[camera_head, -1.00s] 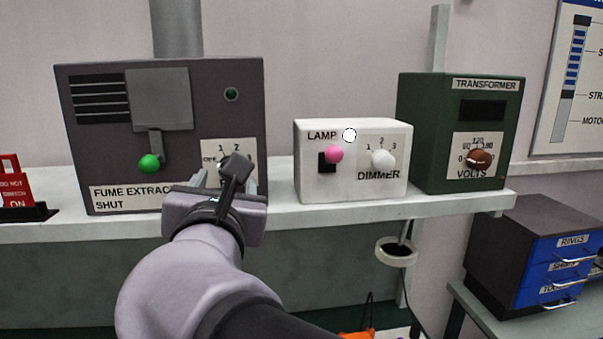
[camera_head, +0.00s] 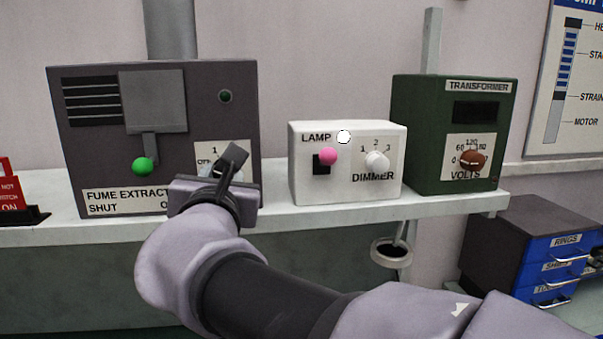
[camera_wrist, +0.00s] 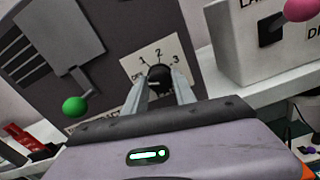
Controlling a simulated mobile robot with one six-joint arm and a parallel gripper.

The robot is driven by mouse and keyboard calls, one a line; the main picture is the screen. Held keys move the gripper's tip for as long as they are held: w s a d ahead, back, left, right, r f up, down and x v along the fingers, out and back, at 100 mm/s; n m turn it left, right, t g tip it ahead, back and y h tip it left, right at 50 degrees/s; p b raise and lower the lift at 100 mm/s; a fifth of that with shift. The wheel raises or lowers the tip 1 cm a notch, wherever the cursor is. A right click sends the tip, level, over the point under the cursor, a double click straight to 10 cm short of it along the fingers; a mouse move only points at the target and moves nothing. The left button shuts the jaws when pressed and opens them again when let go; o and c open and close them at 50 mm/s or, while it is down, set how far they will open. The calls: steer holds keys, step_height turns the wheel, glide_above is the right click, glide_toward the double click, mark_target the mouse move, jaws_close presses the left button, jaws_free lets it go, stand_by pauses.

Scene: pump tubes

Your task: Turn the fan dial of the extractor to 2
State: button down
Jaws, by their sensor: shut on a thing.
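The dark grey fume extractor (camera_head: 100,140) stands on the shelf at the left. Its fan dial (camera_wrist: 158,76) is a black knob on a white plate (camera_wrist: 140,62) marked off, 1, 2 and 3. My gripper (camera_wrist: 162,86) is shut on the knob, one finger on each side. A small pale mark shows at the knob's lower left, but I cannot tell the exact setting. In the head view my gripper (camera_head: 230,167) covers most of the dial and the right part of its plate.
The extractor's green-knobbed lever (camera_head: 143,166) is left of the dial. A white lamp box (camera_head: 350,188) with a pink knob and a dimmer stands close on the right. A green transformer (camera_head: 430,140) is farther right.

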steer(key=shift+f, duration=0.1)
steer(key=shift+m+b, duration=8.3)
steer(key=shift+m, duration=0.6)
steer(key=c, duration=1)
jaws_free()
